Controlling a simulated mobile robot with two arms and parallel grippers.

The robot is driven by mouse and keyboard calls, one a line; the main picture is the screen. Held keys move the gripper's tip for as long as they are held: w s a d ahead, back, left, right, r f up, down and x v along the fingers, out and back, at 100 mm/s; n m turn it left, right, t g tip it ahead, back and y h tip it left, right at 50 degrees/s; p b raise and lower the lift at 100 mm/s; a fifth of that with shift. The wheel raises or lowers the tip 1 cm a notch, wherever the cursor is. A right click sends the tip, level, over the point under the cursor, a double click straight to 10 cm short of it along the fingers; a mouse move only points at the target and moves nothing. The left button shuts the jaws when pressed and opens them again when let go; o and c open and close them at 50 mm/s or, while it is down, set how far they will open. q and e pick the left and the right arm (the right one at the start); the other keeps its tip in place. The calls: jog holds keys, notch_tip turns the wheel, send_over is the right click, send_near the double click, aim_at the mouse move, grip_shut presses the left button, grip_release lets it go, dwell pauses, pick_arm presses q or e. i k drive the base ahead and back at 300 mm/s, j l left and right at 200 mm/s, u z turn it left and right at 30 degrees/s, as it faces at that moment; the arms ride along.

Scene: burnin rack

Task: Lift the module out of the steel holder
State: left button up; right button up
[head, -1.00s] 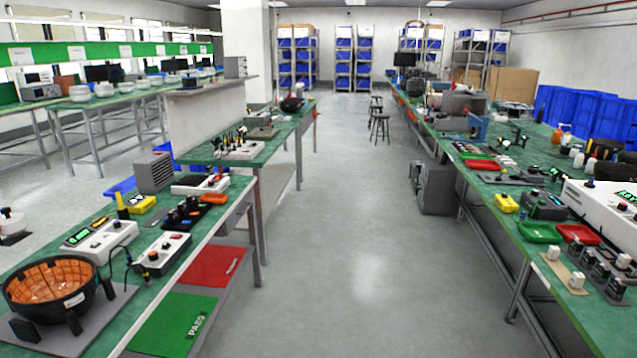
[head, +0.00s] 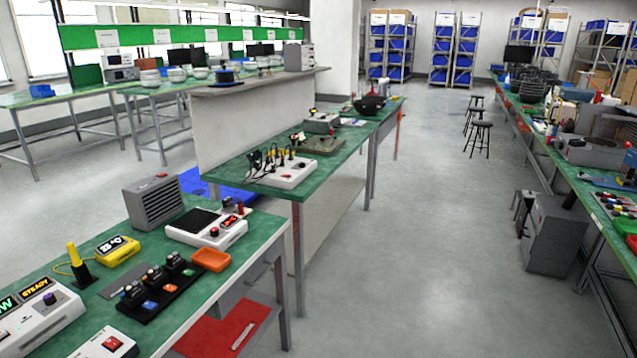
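On the near left bench (head: 262,232), a black strip (head: 190,299) carries several small dark modules (head: 153,276), with blue, orange and green patches in front of them. I cannot tell which module the task means. I cannot pick out a steel holder for certain; a flat grey plate (head: 118,286) lies beside the strip. Neither of my grippers is in view.
The bench also holds a white device with a STEADY display (head: 40,312), a yellow meter (head: 117,251), an orange tray (head: 211,260), a white scale-like unit (head: 206,228) and a grey vented box (head: 153,201). The aisle floor (head: 400,270) is clear; stools (head: 481,136) stand farther back.

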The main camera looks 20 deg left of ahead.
aim_at(227, 202)
jog(key=i+u, duration=0.1)
jog(key=i, duration=0.9)
jog(key=i+l+u, duration=0.1)
jog(key=i, duration=0.9)
jog(key=l, duration=0.1)
